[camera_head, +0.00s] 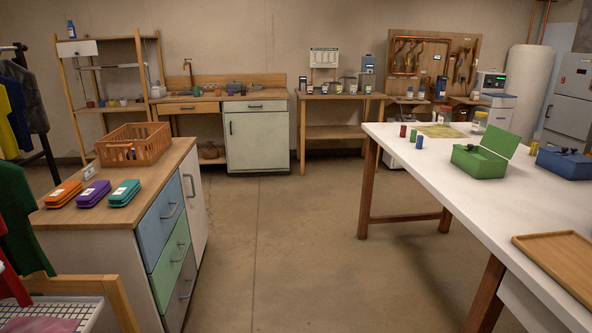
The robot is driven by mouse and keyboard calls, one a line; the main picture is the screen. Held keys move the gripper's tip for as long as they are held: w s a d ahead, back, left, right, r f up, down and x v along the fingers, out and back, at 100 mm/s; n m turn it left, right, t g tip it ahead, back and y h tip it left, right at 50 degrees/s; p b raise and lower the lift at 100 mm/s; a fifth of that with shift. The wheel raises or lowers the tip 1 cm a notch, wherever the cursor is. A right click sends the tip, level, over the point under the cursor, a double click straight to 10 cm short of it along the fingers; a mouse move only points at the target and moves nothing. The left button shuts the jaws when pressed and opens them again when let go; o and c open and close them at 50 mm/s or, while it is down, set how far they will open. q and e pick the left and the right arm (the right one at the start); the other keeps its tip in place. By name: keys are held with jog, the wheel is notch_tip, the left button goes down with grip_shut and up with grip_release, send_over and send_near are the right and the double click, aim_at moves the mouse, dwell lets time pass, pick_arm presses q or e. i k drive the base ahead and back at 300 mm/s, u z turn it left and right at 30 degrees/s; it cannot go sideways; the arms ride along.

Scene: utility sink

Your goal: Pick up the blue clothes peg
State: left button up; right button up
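I cannot make out a blue clothes peg in the head view. Small items stand on the wooden counter (175,99) with a tap (187,72) at the back left, but they are too small to identify. Neither of my grippers is in view.
A cabinet (105,209) at the left bears an orange basket (133,152) and three coloured cases, including a teal one (124,192). A long white table (480,185) at the right holds an open green box (478,163) and a blue box (562,163). The floor (285,240) between is clear.

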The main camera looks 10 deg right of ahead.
aim_at(419, 142)
jog(key=z, duration=0.45)
jog(key=i, duration=1.45)
jog(key=z, duration=0.65)
